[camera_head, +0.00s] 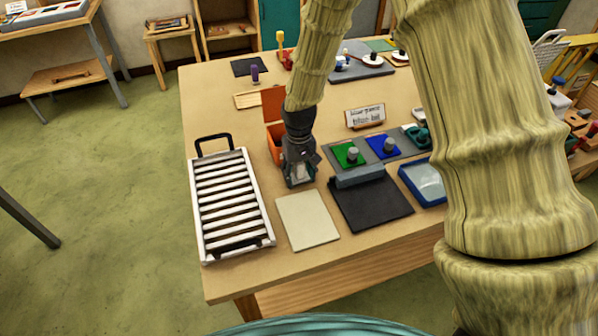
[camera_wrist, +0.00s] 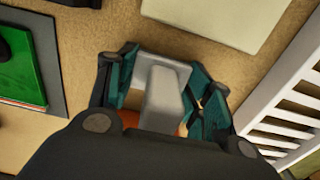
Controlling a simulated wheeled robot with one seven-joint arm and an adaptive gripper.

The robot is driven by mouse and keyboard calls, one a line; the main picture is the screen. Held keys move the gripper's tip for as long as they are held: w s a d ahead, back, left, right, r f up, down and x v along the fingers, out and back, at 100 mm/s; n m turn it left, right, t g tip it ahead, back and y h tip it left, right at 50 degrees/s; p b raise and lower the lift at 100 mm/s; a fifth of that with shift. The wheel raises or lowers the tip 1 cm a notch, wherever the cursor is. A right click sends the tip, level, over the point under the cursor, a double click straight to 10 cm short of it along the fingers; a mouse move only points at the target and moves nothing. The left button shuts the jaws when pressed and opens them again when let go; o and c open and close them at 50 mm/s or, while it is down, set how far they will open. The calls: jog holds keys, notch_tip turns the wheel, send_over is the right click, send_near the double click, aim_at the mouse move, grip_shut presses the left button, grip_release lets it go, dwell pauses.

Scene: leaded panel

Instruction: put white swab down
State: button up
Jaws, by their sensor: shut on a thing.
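My gripper (camera_head: 298,180) hangs over the table, behind the cream pad (camera_head: 307,219) and to the right of the slatted white rack (camera_head: 228,200). In the wrist view my gripper (camera_wrist: 165,90) has its teal fingers closed on the sides of a pale white-grey block-shaped piece, which I take for the white swab (camera_wrist: 163,97). Its lower part is hidden by my gripper's body. In the head view the swab is mostly hidden by the fingers, and I cannot tell whether it touches the table.
A black mat (camera_head: 372,205) with a grey bar and a blue-rimmed tray (camera_head: 424,182) lie near the front. A small sign (camera_head: 365,116) stands behind them.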

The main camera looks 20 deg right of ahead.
jog(key=shift+f, duration=0.1)
jog(key=o, duration=1.3)
jog(key=shift+r+b, duration=1.8)
jog(key=shift+r, duration=4.35)
